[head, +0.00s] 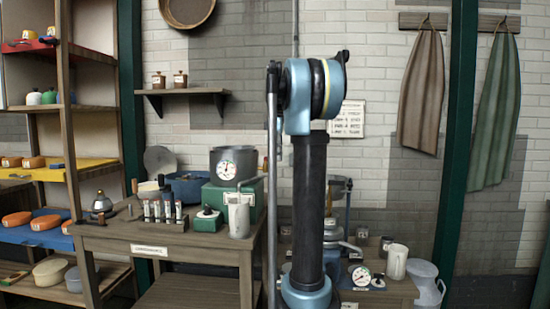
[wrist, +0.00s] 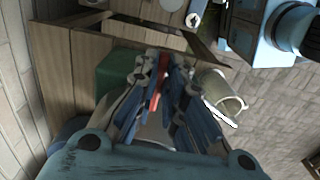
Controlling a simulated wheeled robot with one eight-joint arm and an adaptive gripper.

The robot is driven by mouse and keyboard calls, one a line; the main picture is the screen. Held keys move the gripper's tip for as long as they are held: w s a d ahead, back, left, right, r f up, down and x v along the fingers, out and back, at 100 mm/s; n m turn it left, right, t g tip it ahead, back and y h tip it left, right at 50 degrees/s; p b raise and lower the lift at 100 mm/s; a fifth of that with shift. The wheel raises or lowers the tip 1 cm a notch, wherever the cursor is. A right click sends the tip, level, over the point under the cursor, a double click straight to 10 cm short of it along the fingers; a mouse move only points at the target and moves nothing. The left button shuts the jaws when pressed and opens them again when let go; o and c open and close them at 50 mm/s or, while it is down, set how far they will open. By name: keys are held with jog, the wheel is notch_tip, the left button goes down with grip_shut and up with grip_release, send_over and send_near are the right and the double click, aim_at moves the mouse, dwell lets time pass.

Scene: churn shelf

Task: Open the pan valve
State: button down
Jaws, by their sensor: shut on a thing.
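In the wrist view my gripper (wrist: 162,72) is closed around a narrow red piece (wrist: 158,82), which looks like a valve handle. The fingers cover most of it, and I cannot make out how far it is turned. In the head view a grey pan (head: 228,160) with a white dial stands on a green block (head: 222,196) on the wooden bench. The green block also shows left of the fingers in the wrist view (wrist: 114,76). My gripper is hidden behind my arm in the head view.
A pale mug (head: 238,219) stands at the bench's right edge; a pale mug also shows right of the fingers (wrist: 224,92). Several small bottles (head: 156,212) and a dark blue pot (head: 188,187) stand on the left. A lower table with another dial (head: 361,276) is at the right.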

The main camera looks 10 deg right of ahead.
jog(key=c, duration=2)
grip_release()
jog(key=shift+w+d, duration=0.1)
jog(key=shift+d, duration=0.05)
jog(key=shift+o, duration=0.2)
notch_tip(320, 180, up, 12)
